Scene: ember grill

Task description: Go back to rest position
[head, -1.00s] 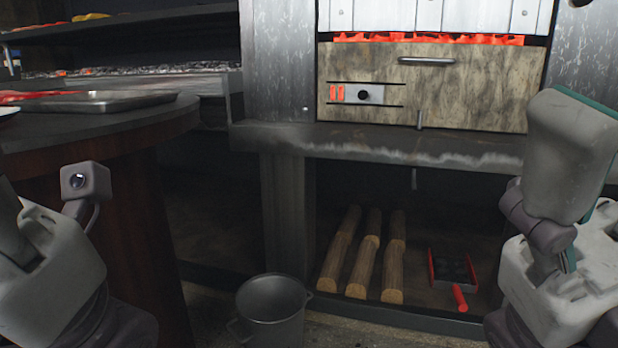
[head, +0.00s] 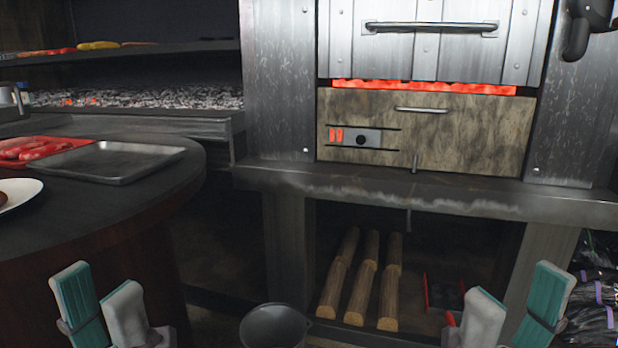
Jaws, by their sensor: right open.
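My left gripper (head: 97,285) is at the bottom left of the head view, in front of the round dark table. Its two fingers, one with a teal face, point up and stand apart with nothing between them. My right gripper (head: 518,288) is at the bottom right, in front of the lower shelf's right side. Its fingers also point up, apart and empty. Neither gripper appears to touch anything. The lower parts of both are cut off by the picture's bottom edge.
The round table (head: 110,215) at left bears a metal tray (head: 120,162), a red tray of sausages (head: 38,150) and a white plate (head: 22,192). A grill oven (head: 420,130) stands ahead. Below are logs (head: 360,290), a red-edged pan (head: 428,290) and a bucket (head: 272,328). Bags (head: 595,295) lie at right.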

